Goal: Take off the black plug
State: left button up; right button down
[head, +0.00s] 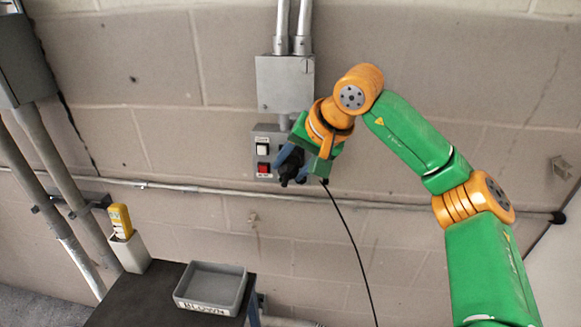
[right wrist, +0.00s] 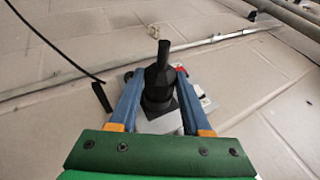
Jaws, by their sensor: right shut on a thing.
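The black plug (right wrist: 158,82) stands between the two blue fingers of my right gripper (right wrist: 155,72) in the right wrist view. The fingers are shut on its sides, and a narrower black stem sticks out past them. In the head view the plug (head: 286,174) shows dark at the fingertips of the right gripper (head: 290,166), at the lower right of the grey switch box (head: 265,133). The gripper hides the plug's far side, so I cannot tell how deep it sits in its socket. My left gripper is in neither view.
The switch box has a white button (head: 263,149) and a red switch (head: 264,168). A black cable (head: 350,238) hangs below my right wrist. A grey tray (head: 211,286) and a holder (head: 131,253) with a yellow device (head: 120,221) stand on the dark table (head: 140,297).

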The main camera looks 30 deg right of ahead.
aim_at(287, 180)
jog(key=shift+s+a+b, duration=0.3)
jog(key=shift+s+a, duration=0.3)
jog(key=shift+s, duration=0.15)
jog(key=shift+s+a, duration=0.1)
jog(key=shift+s, duration=0.05)
jog(key=shift+s, duration=0.1)
jog(key=shift+s+a, duration=0.25)
jog(key=shift+s, duration=0.05)
jog(key=shift+b, duration=0.3)
jog(key=shift+s+a, duration=0.2)
jog(key=s+a+b, duration=0.1)
jog(key=s+a, duration=0.1)
jog(key=s, duration=0.1)
jog(key=shift+s+a+b, duration=0.25)
jog(key=shift+a+b, duration=0.05)
jog(key=shift+b, duration=0.1)
